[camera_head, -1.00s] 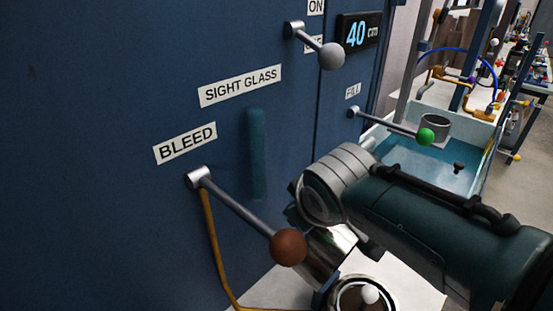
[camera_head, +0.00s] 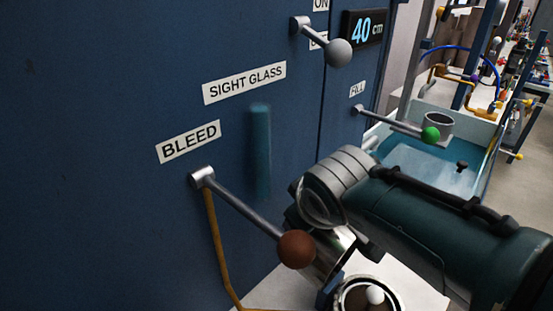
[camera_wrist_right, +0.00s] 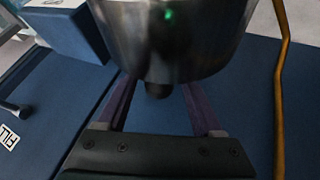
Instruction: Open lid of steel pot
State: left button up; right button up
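The steel pot (camera_head: 345,302) shows at the bottom edge of the head view as a round shiny rim around a darker inside, with a pale knob (camera_head: 374,295) at its middle. The picture edge cuts it off. In the right wrist view a large curved steel body (camera_wrist_right: 170,40) fills the top, with a dark stub (camera_wrist_right: 158,90) at its lower edge. My right gripper (camera_wrist_right: 158,82) has its two fingers spread on either side of this stub, with gaps visible. Its fingertips are hidden by the steel. My left gripper is not in view.
A blue panel (camera_head: 90,80) stands at the left. The bleed lever (camera_head: 296,250) with a brown ball juts out close to my right wrist. The fill lever (camera_head: 431,135) has a green ball. A yellow tube (camera_head: 213,235) hangs below the bleed lever.

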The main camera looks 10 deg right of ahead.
jog(key=shift+r, duration=0.1)
jog(key=shift+s+r, duration=0.1)
jog(key=shift+r, duration=0.1)
jog(key=p+v, duration=0.5)
jog(key=v, duration=0.4)
jog(key=shift+s, duration=0.2)
jog(key=shift+s, duration=0.1)
